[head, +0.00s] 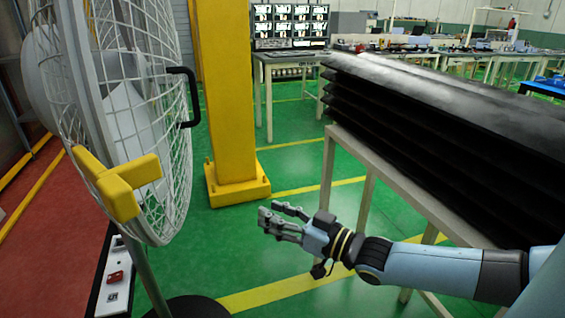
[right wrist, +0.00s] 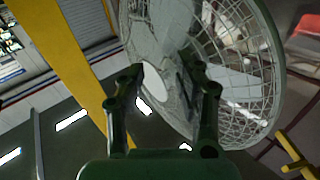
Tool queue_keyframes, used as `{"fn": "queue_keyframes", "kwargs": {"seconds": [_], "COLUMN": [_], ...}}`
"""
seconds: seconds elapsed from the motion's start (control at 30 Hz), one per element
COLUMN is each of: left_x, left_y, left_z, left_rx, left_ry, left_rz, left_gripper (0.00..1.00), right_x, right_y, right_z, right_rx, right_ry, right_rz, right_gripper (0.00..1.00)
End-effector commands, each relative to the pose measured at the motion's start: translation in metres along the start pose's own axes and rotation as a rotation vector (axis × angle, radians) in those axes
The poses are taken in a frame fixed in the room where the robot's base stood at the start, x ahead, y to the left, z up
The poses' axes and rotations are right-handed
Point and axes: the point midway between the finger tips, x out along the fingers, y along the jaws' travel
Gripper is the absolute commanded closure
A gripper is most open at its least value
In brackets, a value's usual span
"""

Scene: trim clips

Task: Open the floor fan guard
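The floor fan (head: 105,110) stands at the left of the head view, its white wire guard (head: 172,150) facing right. A black handle (head: 190,97) sticks out from the guard's right side. A yellow cross-shaped part (head: 120,185) sits at the guard's lower left. My right gripper (head: 268,218) is open and empty, to the right of the guard and lower than the handle, touching neither. In the right wrist view, its spread fingers (right wrist: 166,82) show in front of the fan guard (right wrist: 245,70). Whether the guard is fully closed is unclear. My left gripper is not in view.
A yellow pillar (head: 222,90) stands behind, between fan and workbenches. A rack with stacked black panels (head: 430,130) is at the right, close behind my right arm. A strip with a red switch (head: 115,278) lies at lower left.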

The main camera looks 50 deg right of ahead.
Motion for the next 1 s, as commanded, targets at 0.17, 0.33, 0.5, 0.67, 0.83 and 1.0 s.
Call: {"fn": "queue_keyframes", "kwargs": {"seconds": [0.17, 0.33, 0.5, 0.67, 0.83, 1.0], "left_x": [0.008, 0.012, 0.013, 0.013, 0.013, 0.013], "left_y": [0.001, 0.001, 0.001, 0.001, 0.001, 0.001], "left_z": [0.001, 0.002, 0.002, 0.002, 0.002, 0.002], "left_rx": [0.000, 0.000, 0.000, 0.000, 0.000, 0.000], "left_ry": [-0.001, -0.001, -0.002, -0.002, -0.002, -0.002], "left_rz": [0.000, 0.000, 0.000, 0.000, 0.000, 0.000], "left_gripper": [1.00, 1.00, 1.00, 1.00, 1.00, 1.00], "right_x": [-0.008, -0.014, -0.017, -0.017, -0.017, -0.017], "right_y": [0.005, 0.008, 0.009, 0.009, 0.009, 0.009], "right_z": [0.037, 0.059, 0.069, 0.070, 0.069, 0.069], "right_rx": [0.002, 0.004, 0.004, 0.004, 0.004, 0.004], "right_ry": [-0.066, -0.111, -0.131, -0.134, -0.134, -0.134], "right_rz": [0.041, 0.067, 0.077, 0.079, 0.078, 0.078], "right_gripper": [0.66, 0.66, 0.66, 0.66, 0.66, 0.66]}}
